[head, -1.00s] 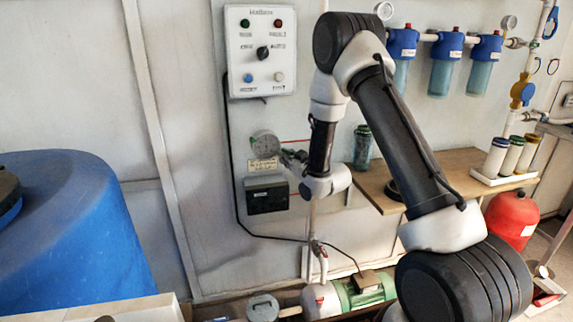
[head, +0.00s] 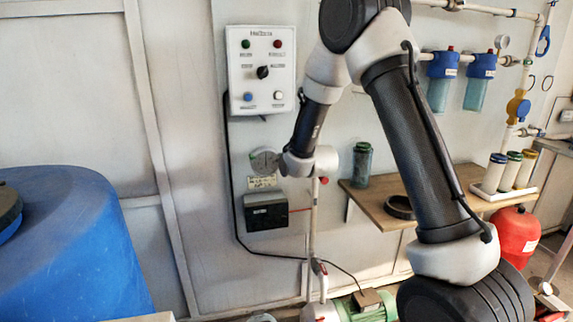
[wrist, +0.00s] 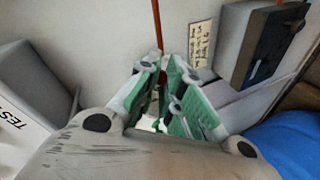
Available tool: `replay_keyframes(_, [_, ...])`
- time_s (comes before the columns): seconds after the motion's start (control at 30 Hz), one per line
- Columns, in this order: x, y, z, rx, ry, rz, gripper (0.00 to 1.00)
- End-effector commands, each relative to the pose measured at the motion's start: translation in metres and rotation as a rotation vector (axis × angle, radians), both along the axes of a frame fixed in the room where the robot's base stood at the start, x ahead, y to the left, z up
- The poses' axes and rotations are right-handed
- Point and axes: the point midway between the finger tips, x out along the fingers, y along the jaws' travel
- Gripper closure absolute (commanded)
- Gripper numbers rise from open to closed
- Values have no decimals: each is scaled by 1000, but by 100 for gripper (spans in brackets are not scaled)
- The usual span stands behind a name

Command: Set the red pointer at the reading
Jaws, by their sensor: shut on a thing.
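The round gauge (head: 262,162) hangs on the wall in the head view, with my wrist end close against its right side. In the wrist view my gripper (wrist: 166,72) has its green-padded fingers closed together. A thin red rod, which I take for the red pointer (wrist: 157,25), runs up from between the fingertips, so I am shut on it. The gauge face is too small to read in the head view, and the fingers hide it in the wrist view. A paper label (head: 262,183) is below the gauge; it also shows in the wrist view (wrist: 201,43).
A control panel (head: 261,70) is above the gauge and a black box (head: 265,212) below, with a thin red line at its right. A wooden shelf (head: 455,195) with a jar (head: 362,165) is to the right. A blue tank (head: 70,245) stands left.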

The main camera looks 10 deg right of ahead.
Motion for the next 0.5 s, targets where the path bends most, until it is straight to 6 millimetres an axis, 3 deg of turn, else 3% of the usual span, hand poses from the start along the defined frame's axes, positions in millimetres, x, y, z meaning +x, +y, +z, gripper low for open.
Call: replay_keyframes(0.5, [-1,2,5,-104,2,-2,100])
